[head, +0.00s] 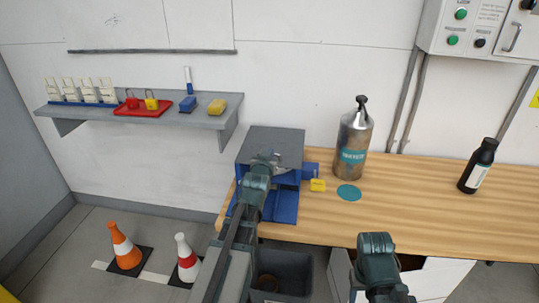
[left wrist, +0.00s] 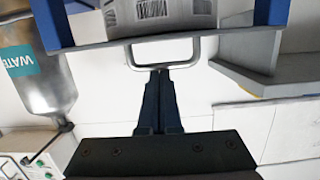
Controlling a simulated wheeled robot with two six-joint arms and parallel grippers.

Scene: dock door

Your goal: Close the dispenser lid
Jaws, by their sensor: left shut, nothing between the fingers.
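The dispenser (head: 284,139) stands at the left end of the wooden bench, with a grey top panel and blue parts below and in front. In the left wrist view its blue frame (left wrist: 272,12) surrounds a white barcoded item (left wrist: 170,15). A grey loop handle (left wrist: 190,54) juts from the frame. My left gripper (head: 264,158) is over the dispenser and hides part of it. Its fingers (left wrist: 160,76) are shut and empty, with their tips close at the handle; contact is unclear. I cannot tell the lid's exact angle. My right arm shows at lower right, its fingers out of sight.
A WATER bottle (head: 353,140), yellow padlock (head: 318,185), teal disc (head: 348,192) and black bottle (head: 479,165) stand on the bench (head: 430,205). A grey bin (head: 283,268) is below. Left are a wall shelf (head: 205,117) and two cones (head: 124,247). The bench's middle right is clear.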

